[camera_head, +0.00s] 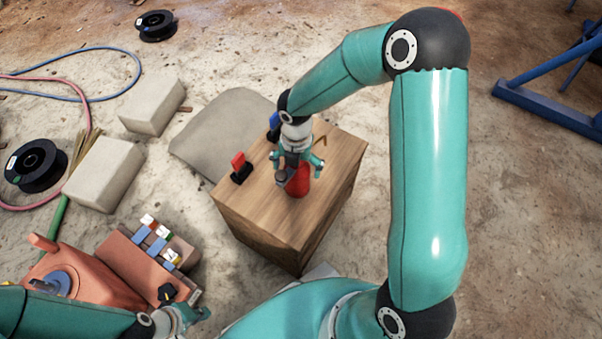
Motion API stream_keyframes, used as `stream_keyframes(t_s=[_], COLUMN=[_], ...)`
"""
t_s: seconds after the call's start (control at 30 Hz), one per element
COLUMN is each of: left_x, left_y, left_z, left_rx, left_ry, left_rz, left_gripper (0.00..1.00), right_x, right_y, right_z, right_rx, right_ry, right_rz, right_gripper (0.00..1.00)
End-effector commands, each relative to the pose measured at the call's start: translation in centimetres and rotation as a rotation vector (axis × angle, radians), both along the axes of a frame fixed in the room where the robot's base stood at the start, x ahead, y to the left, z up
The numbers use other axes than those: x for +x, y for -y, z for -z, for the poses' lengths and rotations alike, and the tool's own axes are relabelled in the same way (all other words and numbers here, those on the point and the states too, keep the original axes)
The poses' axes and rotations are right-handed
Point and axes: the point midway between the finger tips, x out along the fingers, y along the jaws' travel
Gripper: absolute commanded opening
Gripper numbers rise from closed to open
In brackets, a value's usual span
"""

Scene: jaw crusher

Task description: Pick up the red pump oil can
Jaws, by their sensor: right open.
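The red pump oil can (298,185) stands on top of a wooden box (318,215), near its middle. My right gripper (297,168) is directly above the can in the picture, open, with its fingers spread around the can's upper part. The gripper hides the can's top, and I cannot tell whether the fingers touch it. My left gripper (188,318) is low at the bottom left, beside the orange-red machine and away from the box. Its fingers are too small and partly hidden to tell their opening.
A red-and-black switch-like item (240,168) and a blue item (273,127) stand on the box near the can. An orange-red machine (85,275) with a control panel is at lower left. Pale blocks (105,172), black spools (36,165) and hoses lie left. A blue metal frame (550,110) stands right.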

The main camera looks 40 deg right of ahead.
Motion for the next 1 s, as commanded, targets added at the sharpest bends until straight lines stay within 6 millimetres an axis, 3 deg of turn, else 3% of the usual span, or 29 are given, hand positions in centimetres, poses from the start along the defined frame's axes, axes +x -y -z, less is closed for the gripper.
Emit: stream_keyframes(t_s=[0.1,0.57,0.83,1.0], left_x=[0.0,0.0,0.0,0.0], left_y=[0.0,0.0,0.0,0.0], left_z=[-0.1,-0.1,-0.2,-1.1], left_rx=[0.0,0.0,0.0,0.0], left_ry=[0.0,0.0,0.0,0.0], left_rz=[0.0,0.0,0.0,0.0], left_gripper=[0.0,0.0,0.0,0.0], right_x=[0.0,0.0,0.0,0.0], right_y=[0.0,0.0,0.0,0.1], right_z=[-0.1,-0.1,-0.4,-2.2], right_rx=[0.0,0.001,0.0,-0.001], right_ry=[0.0,0.001,0.001,0.002], right_rz=[0.0,0.001,0.001,0.0], right_gripper=[0.94,0.2,0.19,0.19])
